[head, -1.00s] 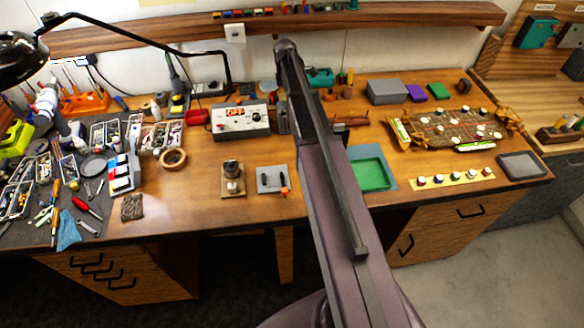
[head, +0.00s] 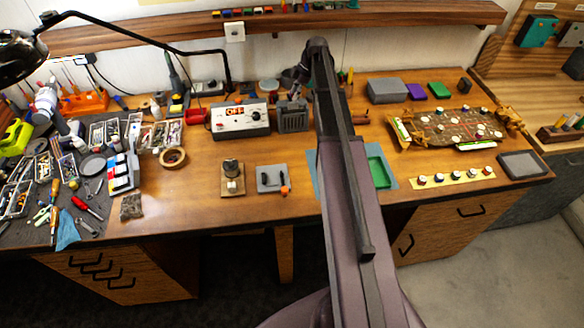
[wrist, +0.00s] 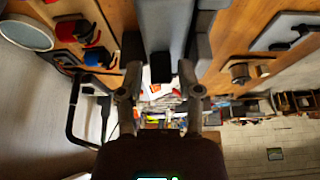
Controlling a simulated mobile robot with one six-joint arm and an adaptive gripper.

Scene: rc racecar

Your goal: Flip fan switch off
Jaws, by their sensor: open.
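A grey box (head: 292,117) with a slatted front, which looks like the fan, stands at the back of the workbench beside the white control box. In the wrist view a large grey body (wrist: 163,25), probably this fan, fills the top middle. A small black part (wrist: 160,68), possibly its switch, shows at its near end, between my fingertips in the picture. My gripper (wrist: 159,78) is open, with one finger on each side; I cannot tell whether it touches. In the head view my gripper (head: 297,76) is small and dark just above the grey box, partly hidden by my arm.
The white control box (head: 240,119) with a red "OFF" display stands left of the grey box. A lamp arm (head: 140,42) reaches over the back left. A grey pad (head: 272,178) and a small wooden stand (head: 232,180) sit in front, with bare tabletop between.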

